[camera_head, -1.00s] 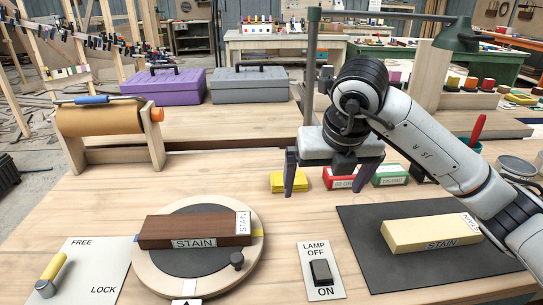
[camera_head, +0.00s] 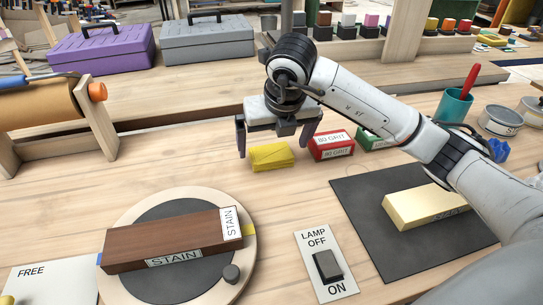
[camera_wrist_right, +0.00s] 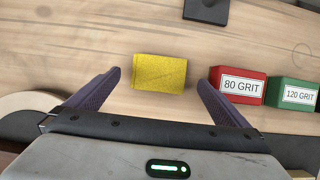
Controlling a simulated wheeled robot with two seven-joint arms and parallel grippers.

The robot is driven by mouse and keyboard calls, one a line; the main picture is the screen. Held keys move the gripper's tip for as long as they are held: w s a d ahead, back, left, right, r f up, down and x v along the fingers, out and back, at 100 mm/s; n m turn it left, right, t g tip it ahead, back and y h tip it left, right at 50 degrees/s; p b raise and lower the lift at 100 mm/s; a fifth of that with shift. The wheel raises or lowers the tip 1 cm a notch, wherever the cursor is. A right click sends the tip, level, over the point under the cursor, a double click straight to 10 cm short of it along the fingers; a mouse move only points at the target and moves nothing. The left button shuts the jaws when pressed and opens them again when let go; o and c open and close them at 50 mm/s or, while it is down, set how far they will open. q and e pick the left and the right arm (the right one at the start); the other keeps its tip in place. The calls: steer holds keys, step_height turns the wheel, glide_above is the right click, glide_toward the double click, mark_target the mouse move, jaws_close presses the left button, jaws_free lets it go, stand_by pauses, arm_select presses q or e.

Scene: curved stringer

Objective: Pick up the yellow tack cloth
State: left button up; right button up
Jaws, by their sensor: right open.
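The yellow tack cloth (camera_head: 271,156) is a small folded yellow block lying on the wooden bench, left of the red 80 grit block. My right gripper (camera_head: 276,152) is open, with its fingers apart over the cloth. In the right wrist view the cloth (camera_wrist_right: 160,73) lies ahead of and between the two open fingertips (camera_wrist_right: 162,80), with nothing held. Whether the fingers are level with the cloth is hard to tell. My left gripper is not in view.
The red 80 grit block (camera_head: 331,146) stands close to the cloth's right, with a green block (camera_head: 376,137) beyond it. A turntable (camera_head: 245,262) bearing a brown stain board (camera_head: 175,241) is in front. A dark mat (camera_head: 365,219) lies to the right. Bare bench surrounds the cloth's left.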

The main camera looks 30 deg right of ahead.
mark_target(273, 155)
steer(key=shift+x, duration=1.45)
steer(key=c, duration=1.1)
step_height(273, 155, up, 10)
steer(key=shift+r, duration=0.1)
steer(key=shift+o, duration=0.6)
steer(key=shift+c, duration=0.2)
